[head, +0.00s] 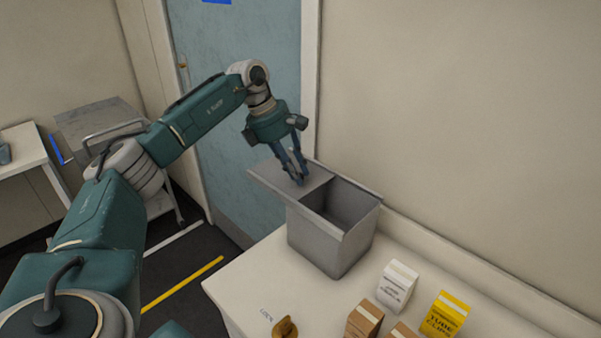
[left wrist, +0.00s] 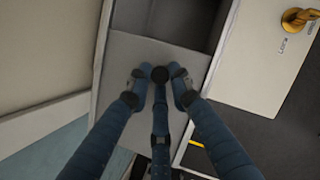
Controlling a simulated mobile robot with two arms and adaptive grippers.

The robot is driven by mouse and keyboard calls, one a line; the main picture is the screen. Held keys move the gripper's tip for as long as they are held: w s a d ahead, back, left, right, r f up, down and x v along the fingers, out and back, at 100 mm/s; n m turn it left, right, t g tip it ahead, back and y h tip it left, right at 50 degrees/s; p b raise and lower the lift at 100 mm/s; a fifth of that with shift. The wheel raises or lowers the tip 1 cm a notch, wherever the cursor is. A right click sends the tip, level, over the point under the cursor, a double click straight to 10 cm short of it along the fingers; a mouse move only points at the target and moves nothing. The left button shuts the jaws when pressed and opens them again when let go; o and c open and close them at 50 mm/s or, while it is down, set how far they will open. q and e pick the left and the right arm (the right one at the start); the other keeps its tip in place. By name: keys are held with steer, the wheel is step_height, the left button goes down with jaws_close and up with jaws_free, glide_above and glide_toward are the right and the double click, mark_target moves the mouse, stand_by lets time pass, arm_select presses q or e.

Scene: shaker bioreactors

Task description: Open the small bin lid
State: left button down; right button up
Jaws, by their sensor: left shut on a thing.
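The small grey bin (head: 315,240) stands upright on the white counter in the head view. Its flat grey lid (head: 268,176) is slid to the left, overhanging the bin's left side, so the right part of the opening is uncovered and looks empty. My left gripper (head: 298,178) points down at the lid and is shut on it. In the left wrist view, the blue fingers of the left gripper (left wrist: 160,85) close together over the lid (left wrist: 128,55), with the dark opening (left wrist: 185,18) beyond. The fingers hide the gripped part. My right gripper is out of view.
A white carton (head: 397,286), a yellow carton (head: 445,315) and brown cartons (head: 364,318) stand on the counter (head: 262,285) in front of the bin. A brass-coloured object (head: 285,327) lies near its front edge. The wall is close behind; a blue door (head: 240,60) is behind left.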

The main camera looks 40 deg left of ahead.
arm_select(q)
steer(key=shift+w+r, duration=0.2)
steer(key=shift+r, duration=0.1)
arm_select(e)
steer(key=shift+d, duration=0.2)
arm_select(q)
steer(key=c, duration=1.6)
jaws_free()
steer(key=shift+d, duration=0.1)
steer(key=shift+s+f, duration=0.1)
steer(key=shift+f, duration=0.05)
steer(key=v, duration=1.2)
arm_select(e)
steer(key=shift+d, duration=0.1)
